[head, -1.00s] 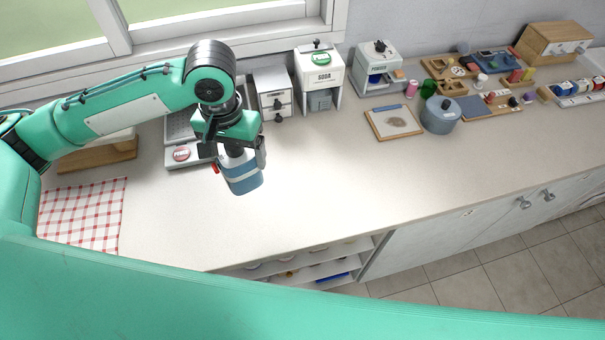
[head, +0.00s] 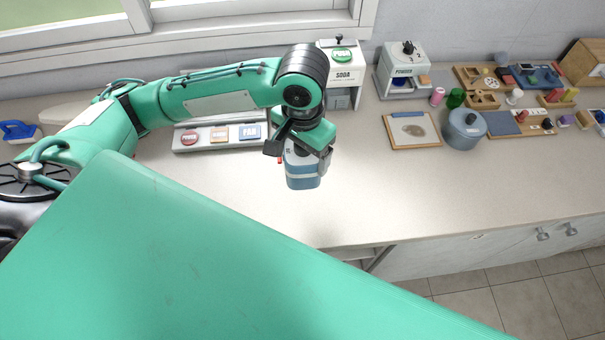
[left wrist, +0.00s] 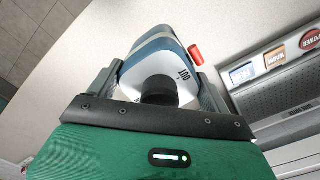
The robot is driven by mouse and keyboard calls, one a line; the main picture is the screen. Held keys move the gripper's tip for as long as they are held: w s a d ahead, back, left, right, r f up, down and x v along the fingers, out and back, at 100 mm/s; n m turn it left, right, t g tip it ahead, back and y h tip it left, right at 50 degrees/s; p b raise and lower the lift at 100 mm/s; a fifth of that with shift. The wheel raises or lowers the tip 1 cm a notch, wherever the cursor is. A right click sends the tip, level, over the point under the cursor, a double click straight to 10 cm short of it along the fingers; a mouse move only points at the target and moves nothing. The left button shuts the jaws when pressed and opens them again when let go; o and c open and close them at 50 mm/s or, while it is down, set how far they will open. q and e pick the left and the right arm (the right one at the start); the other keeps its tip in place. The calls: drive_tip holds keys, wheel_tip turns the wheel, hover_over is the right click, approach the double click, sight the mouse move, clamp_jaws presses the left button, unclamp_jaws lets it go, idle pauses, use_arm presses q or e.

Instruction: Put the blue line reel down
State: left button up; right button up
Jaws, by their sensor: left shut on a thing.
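The blue line reel (head: 303,172), a blue body with a pale band, hangs from my left gripper (head: 302,150) above the pale countertop (head: 240,195). In the left wrist view the reel (left wrist: 152,62) sits between the two fingers (left wrist: 155,88), with a silver face, a black knob and a red part at its right side. The left gripper is shut on it. Whether its underside touches the counter is hard to tell, but it looks raised. My right gripper is not in view.
A panel with round and square labels (head: 220,134) lies left of the reel. The soda dispenser (head: 343,72) and powder dispenser (head: 403,68) stand behind. A framed board (head: 412,130) and grey pot (head: 464,127) are to the right. The counter between reel and board is clear.

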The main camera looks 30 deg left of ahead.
sight(302, 178)
use_arm(q)
wheel_tip(302, 178, down, 10)
drive_tip(key=shift+r+p, duration=0.1)
drive_tip(key=shift+p, duration=0.3)
drive_tip(key=o, duration=1.1)
